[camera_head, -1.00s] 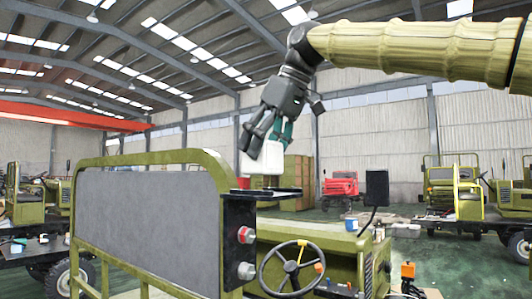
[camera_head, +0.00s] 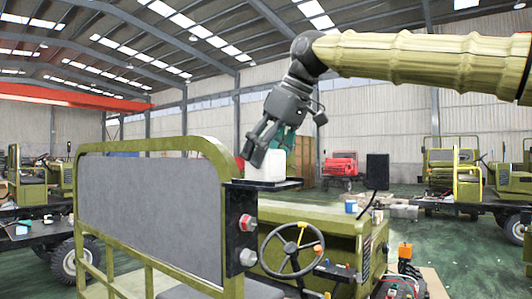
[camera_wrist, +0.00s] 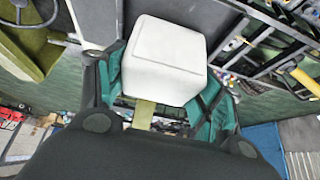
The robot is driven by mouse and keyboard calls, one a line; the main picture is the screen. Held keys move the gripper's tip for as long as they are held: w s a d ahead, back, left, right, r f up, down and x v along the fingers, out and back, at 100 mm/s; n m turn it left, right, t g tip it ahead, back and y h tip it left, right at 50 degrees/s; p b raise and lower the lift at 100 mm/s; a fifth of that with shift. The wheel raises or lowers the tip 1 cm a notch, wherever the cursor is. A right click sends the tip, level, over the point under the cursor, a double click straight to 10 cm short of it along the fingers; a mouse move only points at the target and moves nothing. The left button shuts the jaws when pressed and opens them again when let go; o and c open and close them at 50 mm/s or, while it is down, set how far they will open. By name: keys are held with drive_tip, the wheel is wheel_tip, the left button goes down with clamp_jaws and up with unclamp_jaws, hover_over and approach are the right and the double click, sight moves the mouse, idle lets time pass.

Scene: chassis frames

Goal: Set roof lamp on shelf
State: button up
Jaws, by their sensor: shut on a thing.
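The roof lamp, a white rounded block (camera_head: 266,168), is between the fingers of my gripper (camera_head: 265,146). It also shows in the wrist view (camera_wrist: 163,60), with a teal-padded finger on each side. My gripper is shut on it and tilts down from the upper right. The shelf, a thin dark plate (camera_head: 293,184), sits beside the grey panel's upper right end. The lamp's lower edge is at the shelf's level in the head view; I cannot tell whether they touch.
A green-framed grey panel (camera_head: 150,204) stands close on the left. A dark bracket with red and grey knobs (camera_head: 241,232) is just below. Other vehicles stand farther back.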

drive_tip(key=o, duration=1.3)
drive_tip(key=shift+s+d, duration=0.15)
drive_tip(key=shift+s, duration=0.05)
drive_tip(key=shift+w, duration=0.1)
drive_tip(key=shift+r, duration=0.1)
drive_tip(key=b+v, duration=0.3)
drive_tip(key=v, duration=0.9)
